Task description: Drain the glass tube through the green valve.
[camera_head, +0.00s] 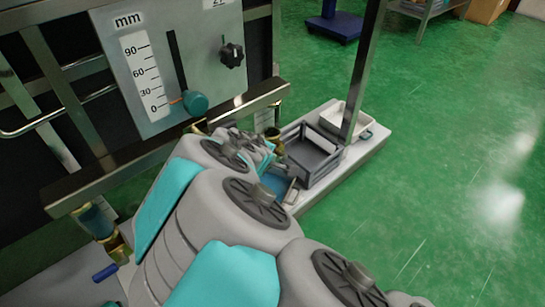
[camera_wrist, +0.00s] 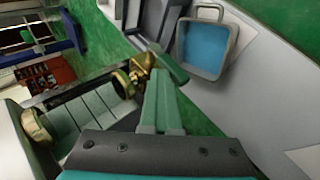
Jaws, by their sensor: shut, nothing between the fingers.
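My gripper (camera_wrist: 163,88) is shut and empty in the wrist view, its two fingers side by side. Its tips are right at a green lever (camera_wrist: 170,66) on a brass fitting (camera_wrist: 143,62), which looks like the green valve; I cannot tell whether they touch. A small pan of blue liquid (camera_wrist: 205,45) is just right of the lever. In the head view my arm hides most of the tube and valve; a brass end fitting (camera_head: 273,134) shows beyond it.
A panel with a mm scale (camera_head: 145,75), a teal slider knob (camera_head: 195,103) near 0 and a black knob (camera_head: 231,56) stands behind my arm. A blue-handled fitting (camera_head: 105,272) is at lower left. A grey bin (camera_head: 318,165) and white tray (camera_head: 331,116) sit beyond.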

